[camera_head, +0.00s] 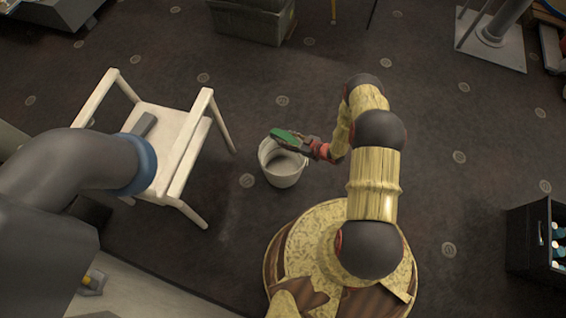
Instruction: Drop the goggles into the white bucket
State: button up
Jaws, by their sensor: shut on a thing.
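The white bucket (284,176) stands on the dark floor near the middle of the view, with its opening facing up. My gripper (298,146) reaches in from the right and is above the bucket's far rim. It is shut on a green and dark item (286,136), which appears to be the goggles. The item overlaps the bucket's opening and far rim in the picture. Its exact height above the bucket cannot be told from this one view. My fingers hide part of the item.
A white chair (172,133) stands left of the bucket, a large grey pipe (60,168) nearer at left. A dark crate with bottles (529,237) is at right. A greenish box (252,20) stands behind. Open floor lies right of my arm.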

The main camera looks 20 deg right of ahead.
notch_tip(320, 180, down, 6)
jog(key=b, duration=0.3)
jog(key=shift+b, duration=0.4)
jog(key=o, duration=1.3)
jog(key=shift+c, duration=0.2)
jog(key=v, duration=1.2)
jog(key=shift+d+f, duration=0.1)
